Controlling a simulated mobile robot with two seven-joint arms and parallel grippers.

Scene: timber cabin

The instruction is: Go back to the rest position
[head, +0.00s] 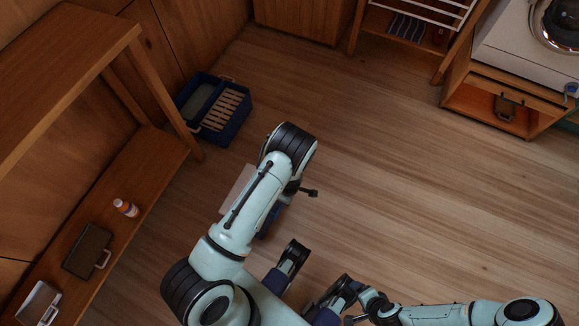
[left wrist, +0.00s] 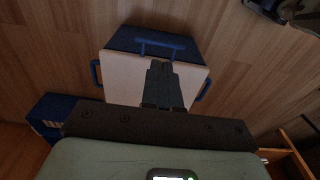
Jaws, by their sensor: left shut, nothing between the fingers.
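My left arm rises from the bottom of the head view and bends over at a dark joint; its gripper is mostly hidden there behind the arm. In the left wrist view my left gripper (left wrist: 162,68) shows with its two dark fingers together and nothing between them. The fingers stand in front of a pale-topped box with blue sides and blue handles (left wrist: 122,75), which is on the floor. My right arm comes in from the lower right of the head view. Its gripper end (head: 362,306) is low near the bottom edge, and its fingers are not clear.
A blue crate (head: 244,123) with a slatted part stands on the floor by the wooden shelf unit (head: 160,165). A white appliance (head: 515,50) stands upper right. The middle floor is clear.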

